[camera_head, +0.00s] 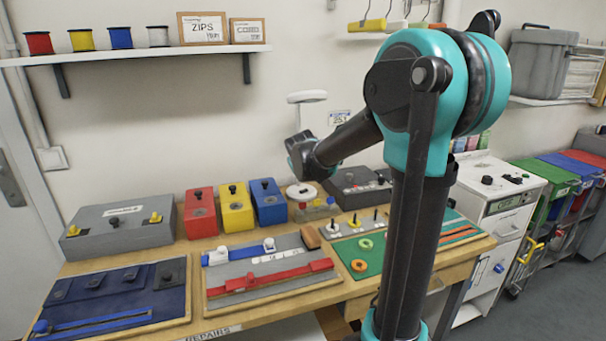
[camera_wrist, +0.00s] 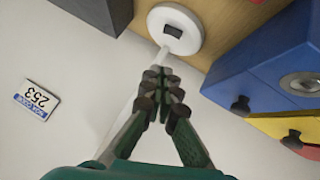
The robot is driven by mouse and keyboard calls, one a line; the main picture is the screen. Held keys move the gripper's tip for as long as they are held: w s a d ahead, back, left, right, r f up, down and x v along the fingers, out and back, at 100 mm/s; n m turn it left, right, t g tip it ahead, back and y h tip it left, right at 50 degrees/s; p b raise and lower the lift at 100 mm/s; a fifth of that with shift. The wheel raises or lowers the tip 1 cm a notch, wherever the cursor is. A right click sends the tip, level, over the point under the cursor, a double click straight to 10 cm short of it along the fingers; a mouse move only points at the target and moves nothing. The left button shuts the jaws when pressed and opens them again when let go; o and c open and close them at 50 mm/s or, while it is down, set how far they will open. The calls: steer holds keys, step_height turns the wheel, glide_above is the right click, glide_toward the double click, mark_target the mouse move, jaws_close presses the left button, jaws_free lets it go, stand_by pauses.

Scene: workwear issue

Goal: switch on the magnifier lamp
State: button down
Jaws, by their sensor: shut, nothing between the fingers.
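A thin white stem runs from the base behind my fingers. My gripper (camera_wrist: 160,74) is shut and empty, its tips just short of the base in the picture. Whether it touches the stem is unclear. In the head view its fingers are hidden behind my wrist.
A blue box (camera_head: 268,201) and a yellow box (camera_head: 236,208) stand left of the lamp base. A dark grey case (camera_head: 357,187) stands right of it. The wall, with a small label (camera_wrist: 37,100), is close behind.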

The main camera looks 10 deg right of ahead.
glide_above(306, 189)
steer(key=s+a, duration=0.2)
steer(key=s, duration=0.1)
steer(key=f, duration=0.4)
steer(key=shift+w+d+f, duration=0.15)
steer(key=shift+w+f, duration=0.05)
steer(key=shift+f, duration=0.05)
steer(key=shift+w+d+f, duration=0.1)
steer(key=shift+d+f, duration=0.15)
steer(key=shift+f, duration=0.3)
steer(key=shift+d+f, duration=0.2)
steer(key=shift+f, duration=0.35)
steer(key=shift+d+f, duration=0.25)
steer(key=shift+f, duration=0.55)
steer(key=shift+w+d+f+y, duration=0.1)
steer(key=shift+d+f+y, duration=0.1)
steer(key=shift+f+y, duration=0.1)
steer(key=shift+a, duration=0.2)
